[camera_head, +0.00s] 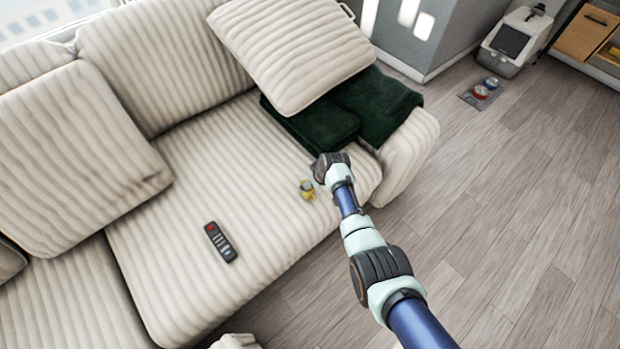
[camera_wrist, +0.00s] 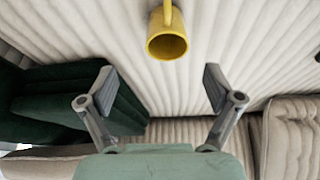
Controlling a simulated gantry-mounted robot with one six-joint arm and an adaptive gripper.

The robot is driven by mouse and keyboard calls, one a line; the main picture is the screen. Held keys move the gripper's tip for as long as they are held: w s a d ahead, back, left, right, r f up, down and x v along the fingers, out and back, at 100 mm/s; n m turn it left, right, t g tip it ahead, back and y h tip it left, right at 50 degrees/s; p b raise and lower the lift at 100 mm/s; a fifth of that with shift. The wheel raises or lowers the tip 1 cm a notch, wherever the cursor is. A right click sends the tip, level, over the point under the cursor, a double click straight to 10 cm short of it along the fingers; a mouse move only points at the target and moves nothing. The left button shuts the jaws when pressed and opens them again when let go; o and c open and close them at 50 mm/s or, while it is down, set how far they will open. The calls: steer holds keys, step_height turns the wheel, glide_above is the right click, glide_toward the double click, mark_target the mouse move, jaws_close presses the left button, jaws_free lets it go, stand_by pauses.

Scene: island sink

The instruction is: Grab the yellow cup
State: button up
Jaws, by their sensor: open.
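A yellow cup (camera_wrist: 167,44) shows at the top middle of the wrist view, with its opening facing the camera and its handle pointing up in the picture. It rests on the cream ribbed sofa seat. In the head view the cup (camera_head: 307,189) is small, close beside the end of my arm and partly hidden. My gripper (camera_wrist: 158,88) is open and empty in the wrist view, its two fingers spread wide. The cup appears beyond the fingertips, roughly centred between them and apart from both. The fingers are hard to make out in the head view.
A black remote (camera_head: 220,242) lies on the seat to the left. Dark green folded blankets (camera_head: 372,103) and a cream pillow (camera_head: 291,50) lie behind my gripper, near the armrest (camera_head: 409,152). The seat between cup and remote is clear. Wooden floor (camera_head: 500,215) lies to the right.

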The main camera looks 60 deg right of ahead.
steer(key=f+b, duration=0.1)
steer(key=w+f+b, duration=0.1)
steer(key=f, duration=0.1)
steer(key=shift+a+b, duration=0.2)
steer(key=shift+b, duration=0.15)
steer(key=b+x, duration=0.5)
steer(key=shift+b, duration=0.35)
steer(key=shift+r, duration=0.1)
steer(key=c, duration=1.3)
step_height(320, 180, up, 20)
steer(key=p, duration=1.2)
steer(key=shift+p, duration=0.4)
